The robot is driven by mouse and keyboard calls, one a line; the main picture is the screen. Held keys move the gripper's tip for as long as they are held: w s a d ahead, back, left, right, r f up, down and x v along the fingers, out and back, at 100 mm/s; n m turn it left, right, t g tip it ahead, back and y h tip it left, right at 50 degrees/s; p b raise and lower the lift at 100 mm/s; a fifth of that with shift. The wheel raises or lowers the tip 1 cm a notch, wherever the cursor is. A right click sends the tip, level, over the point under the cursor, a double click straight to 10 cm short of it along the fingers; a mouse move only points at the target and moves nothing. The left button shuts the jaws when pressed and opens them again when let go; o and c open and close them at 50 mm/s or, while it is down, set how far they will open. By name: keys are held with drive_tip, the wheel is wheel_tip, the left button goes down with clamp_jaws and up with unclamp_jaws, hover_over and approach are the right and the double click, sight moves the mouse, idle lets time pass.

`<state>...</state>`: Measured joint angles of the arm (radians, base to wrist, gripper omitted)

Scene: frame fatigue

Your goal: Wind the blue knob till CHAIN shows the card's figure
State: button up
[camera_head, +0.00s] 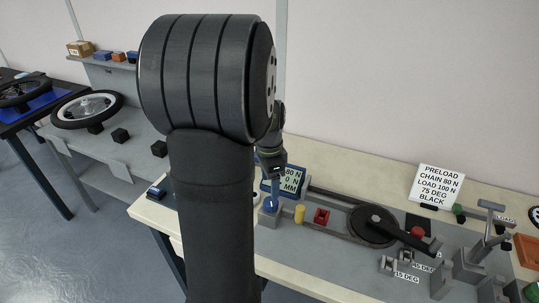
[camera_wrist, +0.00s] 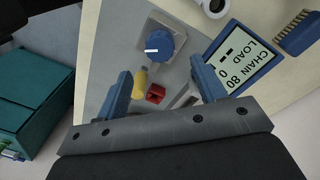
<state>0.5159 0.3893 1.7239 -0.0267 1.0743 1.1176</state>
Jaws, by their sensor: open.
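The blue knob (camera_wrist: 166,42) sits on a grey block and has a white pointer mark; in the head view it (camera_head: 269,205) stands left of the yellow post. The display (camera_wrist: 238,60) reads CHAIN 80 and LOAD 0 in the wrist view; in the head view the display (camera_head: 290,178) is partly hidden by my arm. The white card (camera_head: 437,184) reads PRELOAD CHAIN 80 N, LOAD 100 N, 75 DEG, BLACK. My gripper (camera_wrist: 160,66) is open and empty, its blue fingers spread, with the knob showing beyond the tips. Their exact height gap cannot be told.
A yellow post (camera_wrist: 140,80) and a red block (camera_wrist: 155,94) stand near the knob. A dark crank wheel (camera_head: 373,225) and a grey clamp (camera_head: 478,253) lie to the right. A teal box (camera_wrist: 35,100) shows at left in the wrist view.

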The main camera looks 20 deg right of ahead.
sight(271, 201)
wheel_tip(271, 201, up, 10)
drive_tip(key=shift+w+r, duration=0.2)
drive_tip(key=shift+w, duration=0.1)
drive_tip(key=shift+f, duration=0.15)
drive_tip(key=f, duration=1.1)
drive_tip(key=s+f, duration=0.1)
drive_tip(key=f, duration=0.5)
drive_tip(key=shift+f, duration=0.1)
